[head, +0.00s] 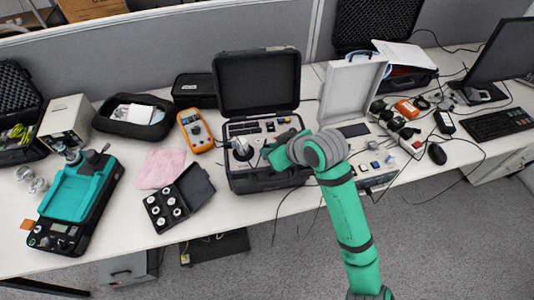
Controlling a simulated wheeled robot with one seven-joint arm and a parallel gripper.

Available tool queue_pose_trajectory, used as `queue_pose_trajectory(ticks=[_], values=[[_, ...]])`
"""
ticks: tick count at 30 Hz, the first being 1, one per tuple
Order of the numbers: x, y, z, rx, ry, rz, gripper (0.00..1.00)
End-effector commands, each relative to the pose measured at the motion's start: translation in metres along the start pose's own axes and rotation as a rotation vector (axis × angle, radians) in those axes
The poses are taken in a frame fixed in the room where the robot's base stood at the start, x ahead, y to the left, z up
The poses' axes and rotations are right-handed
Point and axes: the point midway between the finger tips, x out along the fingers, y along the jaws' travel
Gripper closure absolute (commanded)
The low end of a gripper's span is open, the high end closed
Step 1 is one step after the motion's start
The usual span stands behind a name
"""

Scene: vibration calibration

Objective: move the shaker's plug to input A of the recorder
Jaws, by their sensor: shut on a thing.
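An open black case (233,184) stands mid-table, its lid (258,82) raised. A panel with dark sockets and a small screen shows inside it. A round silver-and-white piece, which looks like the shaker (243,149), stands at the panel's left. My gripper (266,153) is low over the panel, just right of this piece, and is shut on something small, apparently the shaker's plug. The plug itself is hidden by the gripper and too small to make out. I cannot tell which unit is the recorder or read input A.
An orange meter (196,131) and a black box of round pieces (172,213) are left of the case. A teal-and-black device (75,197) stands far left. An open white case (349,92), cables and small instruments crowd the right.

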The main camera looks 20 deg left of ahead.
Motion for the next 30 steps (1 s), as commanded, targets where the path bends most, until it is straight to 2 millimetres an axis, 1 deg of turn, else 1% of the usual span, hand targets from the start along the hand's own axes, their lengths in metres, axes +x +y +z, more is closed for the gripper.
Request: queue_pose_trajectory(ticks=[8,24,30], values=[[-0.004,0.001,-0.002,0.001,0.0,0.002,1.0],[-0.023,0.001,-0.021,0.0,0.0,0.001,1.0],[-0.026,0.001,-0.024,0.001,0.0,0.001,1.0]])
